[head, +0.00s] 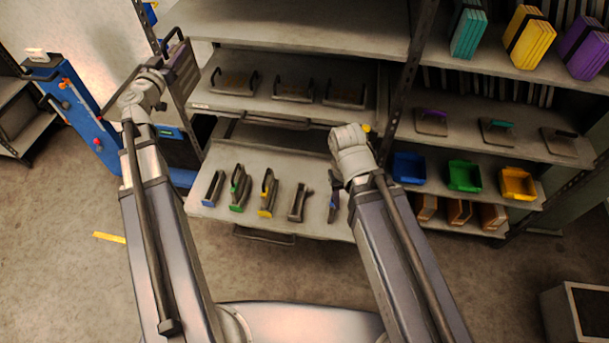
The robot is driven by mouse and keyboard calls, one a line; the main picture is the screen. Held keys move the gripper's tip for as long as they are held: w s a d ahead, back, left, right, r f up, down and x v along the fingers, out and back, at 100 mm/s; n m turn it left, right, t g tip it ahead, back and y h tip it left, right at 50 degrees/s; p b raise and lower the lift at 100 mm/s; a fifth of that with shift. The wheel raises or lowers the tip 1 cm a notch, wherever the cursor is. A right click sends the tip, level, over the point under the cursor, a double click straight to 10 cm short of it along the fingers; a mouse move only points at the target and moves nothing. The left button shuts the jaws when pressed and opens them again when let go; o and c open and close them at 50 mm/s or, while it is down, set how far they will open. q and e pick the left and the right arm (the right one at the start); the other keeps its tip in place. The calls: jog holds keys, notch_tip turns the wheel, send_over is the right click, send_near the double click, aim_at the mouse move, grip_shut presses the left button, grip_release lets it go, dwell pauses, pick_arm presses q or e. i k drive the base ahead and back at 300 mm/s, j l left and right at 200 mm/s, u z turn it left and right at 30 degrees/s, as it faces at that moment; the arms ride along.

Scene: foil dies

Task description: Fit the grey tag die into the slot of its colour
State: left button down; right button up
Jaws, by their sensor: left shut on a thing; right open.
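My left gripper (163,61) is at the upper left, beside the end of the rack. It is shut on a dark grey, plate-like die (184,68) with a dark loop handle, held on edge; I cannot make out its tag. Several upright pieces stand in a row on the low pulled-out shelf (262,222): one with blue (213,189), one with green (239,187), one with yellow (268,192), a plain grey one (298,203) and a bluish one (333,206). I cannot tell which are slots. My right gripper (350,143) is open above this row's right end, its fingertips mostly hidden.
Dark-handled plates (293,90) lie on the shelf above. To the right are plates with purple (432,122), green (498,131) and dark handles (560,143), above blue, green and yellow bins (464,177). A rack post (405,85) divides the bays. The floor in front is clear.

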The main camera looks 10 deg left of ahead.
aim_at(298, 204)
jog(key=l, duration=1.65)
jog(key=k, duration=0.05)
